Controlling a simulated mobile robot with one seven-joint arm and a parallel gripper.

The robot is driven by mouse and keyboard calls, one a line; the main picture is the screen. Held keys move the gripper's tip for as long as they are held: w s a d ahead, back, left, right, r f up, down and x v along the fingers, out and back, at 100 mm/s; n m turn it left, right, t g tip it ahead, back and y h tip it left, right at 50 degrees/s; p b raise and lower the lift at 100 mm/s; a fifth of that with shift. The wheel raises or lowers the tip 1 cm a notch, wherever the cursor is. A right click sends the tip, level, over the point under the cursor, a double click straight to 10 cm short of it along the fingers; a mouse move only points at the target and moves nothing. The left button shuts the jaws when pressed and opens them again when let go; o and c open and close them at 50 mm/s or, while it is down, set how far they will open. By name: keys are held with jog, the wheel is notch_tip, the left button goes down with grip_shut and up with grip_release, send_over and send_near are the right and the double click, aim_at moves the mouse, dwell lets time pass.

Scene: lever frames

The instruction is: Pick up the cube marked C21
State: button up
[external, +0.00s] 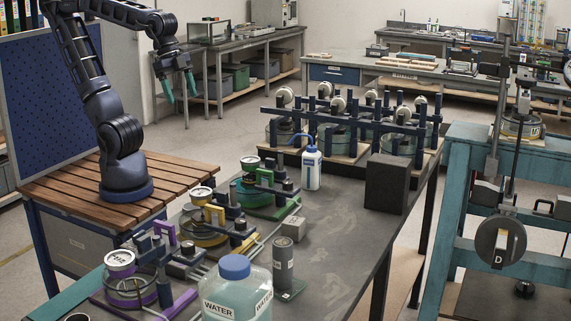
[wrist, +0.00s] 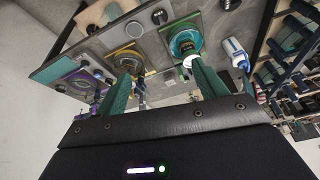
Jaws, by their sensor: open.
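A small light grey cube (external: 294,228) sits on the dark workbench in the external view, right of the yellow-based apparatus. Any mark on it is too small to read, so I cannot confirm that it is C21. My gripper (external: 181,91) hangs in the air at the upper left, high above and well away from the cube. Its two green fingers are apart with nothing between them. The wrist view also shows the open gripper (wrist: 160,72), with the bench beyond the fingers. I cannot make out the cube clearly there.
Purple, yellow (external: 205,225) and green (external: 265,190) apparatus line the bench's left side. A WATER jar (external: 236,295), grey cylinder (external: 283,262), wash bottle (external: 311,165) and dark block (external: 387,182) stand around the cube. Bare bench (external: 340,235) lies to its right.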

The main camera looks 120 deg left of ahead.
jog(key=w+d+m+g+h, duration=0.15)
jog(key=w+m, duration=0.25)
jog(key=w, duration=0.7)
jog(key=m+g+h, duration=0.2)
jog(key=m+h, duration=0.1)
jog(key=m, duration=0.8)
send_over(295, 220)
jog(key=a, duration=0.3)
notch_tip(295, 220, down, 20)
jog(key=x, duration=0.5)
jog(key=shift+a+f, duration=0.2)
jog(key=shift+f, duration=0.15)
jog(key=shift+s+x, duration=0.15)
jog(key=shift+x, duration=1.15)
jog(key=shift+s+x, duration=0.15)
jog(key=shift+x, duration=1.15)
jog(key=shift+a, duration=0.2)
jog(key=shift+c, duration=0.2)
jog(key=c, duration=1.2)
